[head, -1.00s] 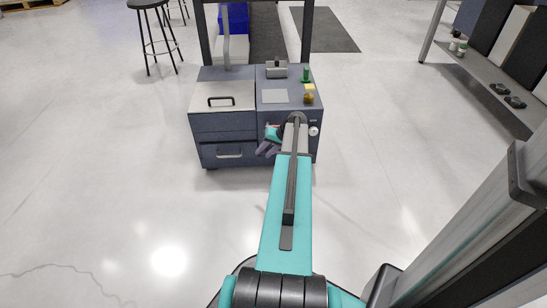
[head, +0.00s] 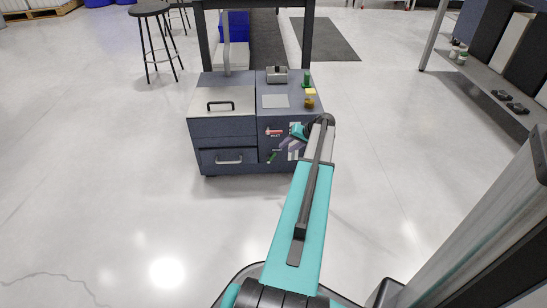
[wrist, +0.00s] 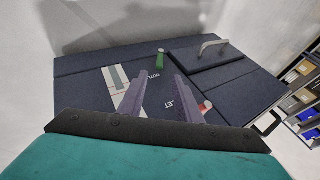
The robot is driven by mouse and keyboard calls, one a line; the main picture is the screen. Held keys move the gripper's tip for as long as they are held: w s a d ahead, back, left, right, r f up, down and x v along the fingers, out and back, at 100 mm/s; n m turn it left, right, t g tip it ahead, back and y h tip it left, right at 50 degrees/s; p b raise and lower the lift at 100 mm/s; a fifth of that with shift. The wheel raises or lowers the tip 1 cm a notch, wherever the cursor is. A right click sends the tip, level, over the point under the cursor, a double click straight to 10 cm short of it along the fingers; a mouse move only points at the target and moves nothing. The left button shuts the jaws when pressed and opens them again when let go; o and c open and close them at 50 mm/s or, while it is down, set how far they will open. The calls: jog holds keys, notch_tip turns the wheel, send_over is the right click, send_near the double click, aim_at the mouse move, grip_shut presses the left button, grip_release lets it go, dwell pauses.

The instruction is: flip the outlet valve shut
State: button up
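The outlet valve has a green handle (head: 271,157) low on the cabinet's front panel, slanted in the head view. In the wrist view the green handle (wrist: 161,60) stands beside the partly hidden outlet lettering, just beyond the fingertips. The red inlet handle (head: 274,131) is above it in the head view; its red and white end (wrist: 205,107) shows right of the fingers in the wrist view. My gripper (head: 283,148) is in front of the panel, right of the green handle. In the wrist view my gripper (wrist: 160,80) has its two purple fingers apart, with nothing held between them.
The dark blue cabinet (head: 222,128) has a drawer with a metal handle (head: 229,161) left of the valves. A white and grey label (wrist: 116,82) is on the panel.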

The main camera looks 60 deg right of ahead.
aim_at(274, 155)
jog(key=b+x, duration=0.5)
jog(key=x, duration=0.8)
jog(key=shift+w+f, duration=0.1)
grip_shut()
